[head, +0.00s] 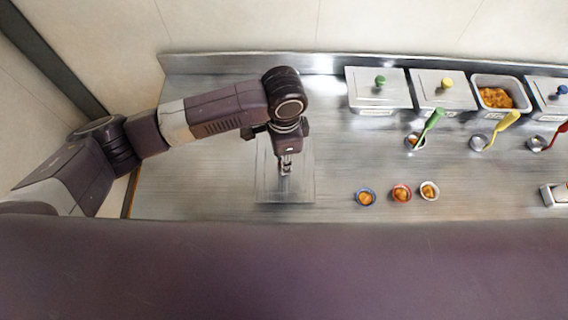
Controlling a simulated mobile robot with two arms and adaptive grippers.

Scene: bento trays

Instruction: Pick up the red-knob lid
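A flat, pale rectangular plate that looks like a lid (301,185) lies on or just above the steel counter under my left gripper. No red knob shows; the gripper hides the plate's middle. My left gripper (285,172) points down over this plate. Its fingertips look close together, but I cannot tell whether they are shut or hold a knob. My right gripper is not in view.
Along the back stand bins with a green-knob lid (363,91), a yellow-knob lid (428,92) and a blue-knob lid (546,95). An open bin (499,111) holds orange food. Green (433,120) and yellow ladles (507,122) and small cups (401,198) stand on the counter.

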